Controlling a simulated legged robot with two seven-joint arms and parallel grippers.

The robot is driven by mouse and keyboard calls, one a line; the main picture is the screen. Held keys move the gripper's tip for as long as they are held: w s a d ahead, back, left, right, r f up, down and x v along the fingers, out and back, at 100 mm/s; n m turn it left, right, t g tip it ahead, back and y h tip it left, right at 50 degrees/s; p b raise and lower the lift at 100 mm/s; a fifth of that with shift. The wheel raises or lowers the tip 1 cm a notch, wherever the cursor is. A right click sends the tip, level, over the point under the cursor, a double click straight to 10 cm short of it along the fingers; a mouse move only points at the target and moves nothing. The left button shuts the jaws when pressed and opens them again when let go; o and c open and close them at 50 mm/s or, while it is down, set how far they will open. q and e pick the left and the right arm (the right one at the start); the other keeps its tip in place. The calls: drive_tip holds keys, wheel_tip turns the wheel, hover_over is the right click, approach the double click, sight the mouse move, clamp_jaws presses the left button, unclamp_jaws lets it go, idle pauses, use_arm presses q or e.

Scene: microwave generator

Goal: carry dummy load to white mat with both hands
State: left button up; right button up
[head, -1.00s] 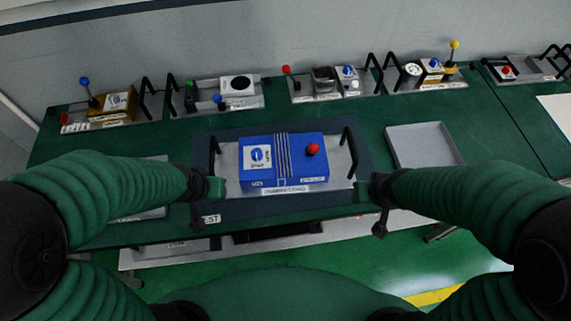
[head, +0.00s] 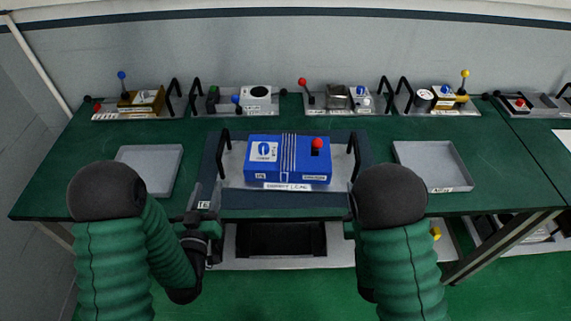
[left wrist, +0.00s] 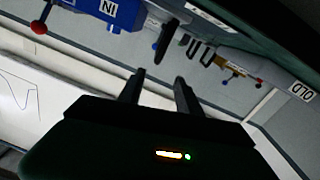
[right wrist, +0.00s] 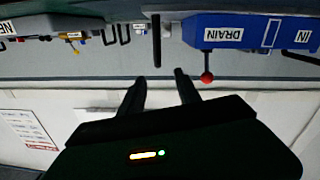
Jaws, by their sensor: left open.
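The dummy load is a blue box (head: 288,158) with a red knob, on a metal plate with a black upright handle at each end. It rests on the dark mat in the middle of the green table. My left gripper (head: 205,208) is open and empty near the table's front edge, short of the left handle. My right gripper is mostly hidden behind its arm in the head view; in the right wrist view its fingers (right wrist: 160,88) are apart and empty, near a black handle (right wrist: 157,40). The white mat (head: 565,137) shows only partly at the far right edge.
Grey trays flank the load, one left (head: 150,168) and one right (head: 433,165). Several handled devices stand along the back wall. A second table (head: 535,130) adjoins at the right. A shelf (head: 285,258) lies below the front edge.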

sight(220, 143)
use_arm(q)
drive_tip(key=w, duration=0.5)
drive_tip(key=w+d, duration=0.1)
drive_tip(key=w, duration=1)
drive_tip(key=shift+w+d+r, duration=0.1)
drive_tip(key=shift+w+d, duration=0.15)
drive_tip(key=shift+w, duration=0.15)
use_arm(e)
drive_tip(key=w, duration=0.5)
drive_tip(key=w+d, duration=0.1)
drive_tip(key=w, duration=1)
drive_tip(key=shift+w+d, duration=0.2)
drive_tip(key=shift+w, duration=0.2)
use_arm(q)
drive_tip(key=shift+a, duration=0.1)
drive_tip(key=shift+c, duration=0.4)
use_arm(e)
drive_tip(key=shift+s+a, duration=0.1)
drive_tip(key=shift+c, duration=0.4)
use_arm(q)
clamp_jaws()
use_arm(e)
clamp_jaws()
